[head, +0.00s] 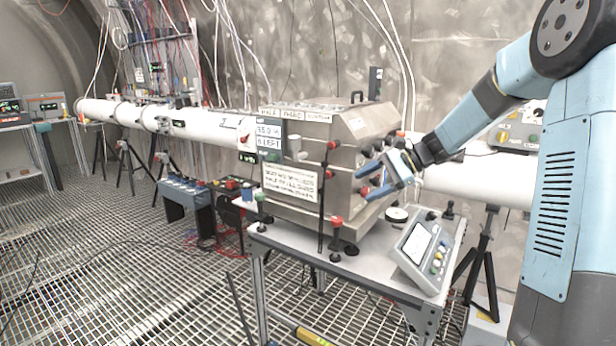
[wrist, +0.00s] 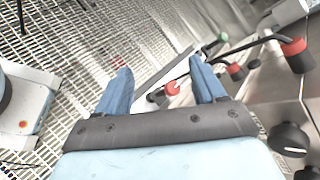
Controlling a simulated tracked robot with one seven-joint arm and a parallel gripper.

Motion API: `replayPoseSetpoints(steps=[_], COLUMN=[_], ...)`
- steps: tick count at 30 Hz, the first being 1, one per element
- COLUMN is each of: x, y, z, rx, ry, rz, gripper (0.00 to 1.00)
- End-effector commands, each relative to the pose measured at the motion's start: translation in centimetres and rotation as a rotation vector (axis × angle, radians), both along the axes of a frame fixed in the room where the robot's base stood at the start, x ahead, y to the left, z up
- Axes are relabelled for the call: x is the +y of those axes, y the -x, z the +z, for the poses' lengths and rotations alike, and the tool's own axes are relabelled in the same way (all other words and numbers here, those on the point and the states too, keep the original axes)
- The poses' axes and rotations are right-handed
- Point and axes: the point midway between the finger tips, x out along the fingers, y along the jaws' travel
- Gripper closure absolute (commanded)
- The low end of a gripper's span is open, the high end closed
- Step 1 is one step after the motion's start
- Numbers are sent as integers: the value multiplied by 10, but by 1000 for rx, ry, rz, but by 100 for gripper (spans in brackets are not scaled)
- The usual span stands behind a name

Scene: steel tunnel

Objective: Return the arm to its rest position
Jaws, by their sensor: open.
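My blue arm comes in from the right side of the head view. My gripper (head: 364,182) is in front of the right face of a steel box (head: 345,128) that stands on a table. Its two blue fingers are spread apart with nothing held between them. In the wrist view my gripper (wrist: 162,82) also shows open and empty, with the table edge and the floor grating beyond the fingers. The exact gap between the fingers and the steel box cannot be told.
A tilted control panel (head: 418,246) stands on the table (head: 300,240), below my gripper. Red knobs (head: 336,221) and black cables stick out near the box. A white pipe (head: 190,121) runs behind on tripods. The grated floor (head: 150,270) at the left is mostly clear.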

Motion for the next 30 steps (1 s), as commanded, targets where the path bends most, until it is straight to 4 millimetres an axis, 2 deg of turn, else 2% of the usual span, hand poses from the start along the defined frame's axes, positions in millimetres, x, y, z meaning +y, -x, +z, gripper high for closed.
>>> replayPoseSetpoints(steps=[1, 5, 14, 23, 30], x=[6, 12, 11, -3, -23], y=[14, 46, 119, 191, 245], z=[3, 8, 22, 36, 45], rx=[-23, -83, -231, -391, -525], ry=[55, 186, 467, 715, 891], rz=[26, 87, 225, 354, 449], gripper=[31, 31, 31, 31, 31])
